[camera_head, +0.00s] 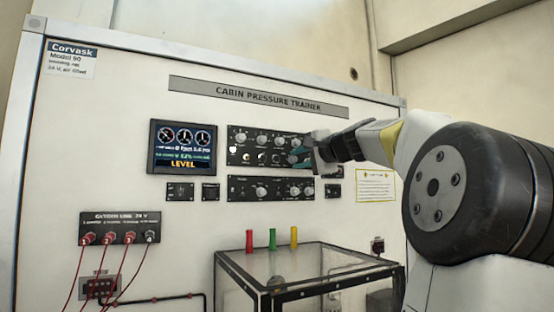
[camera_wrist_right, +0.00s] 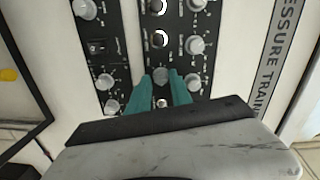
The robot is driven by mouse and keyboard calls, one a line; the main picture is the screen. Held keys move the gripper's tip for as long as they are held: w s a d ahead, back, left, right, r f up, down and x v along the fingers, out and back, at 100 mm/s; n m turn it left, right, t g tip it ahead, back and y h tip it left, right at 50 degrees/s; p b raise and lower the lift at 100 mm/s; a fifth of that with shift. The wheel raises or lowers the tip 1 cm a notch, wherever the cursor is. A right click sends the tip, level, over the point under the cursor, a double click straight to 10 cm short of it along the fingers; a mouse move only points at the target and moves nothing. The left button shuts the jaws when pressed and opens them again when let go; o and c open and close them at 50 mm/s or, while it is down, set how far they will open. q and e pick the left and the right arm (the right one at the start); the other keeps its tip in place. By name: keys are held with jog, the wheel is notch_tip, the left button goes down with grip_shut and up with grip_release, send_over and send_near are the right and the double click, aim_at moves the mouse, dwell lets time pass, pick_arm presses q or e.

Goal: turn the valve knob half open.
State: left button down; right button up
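The upper black panel (camera_head: 240,133) on the white trainer board carries several round grey knobs and switches. My right gripper (camera_head: 310,154) is at this panel's right end and hides part of it. In the right wrist view its two teal fingers (camera_wrist_right: 160,88) stand apart, one on each side of a small grey knob (camera_wrist_right: 160,75). The knob seems to fill the gap at the fingertips, but I cannot tell whether they press on it. Its label is unreadable, so I cannot tell whether it is the valve knob. My left gripper is in neither view.
A screen reading LEVEL (camera_head: 182,147) is left of the panel. A lower knob panel (camera_head: 270,189) lies below. A clear box with a black frame (camera_head: 310,265) and red, green and yellow pegs (camera_head: 272,239) stand below that. Red wires hang from the connector panel (camera_head: 119,228) at lower left.

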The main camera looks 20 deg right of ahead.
jog(key=shift+o, duration=0.9)
jog(key=shift+r, duration=0.1)
jog(key=s, duration=0.7)
jog(key=shift+s+d, duration=0.4)
jog(key=shift+d, duration=0.05)
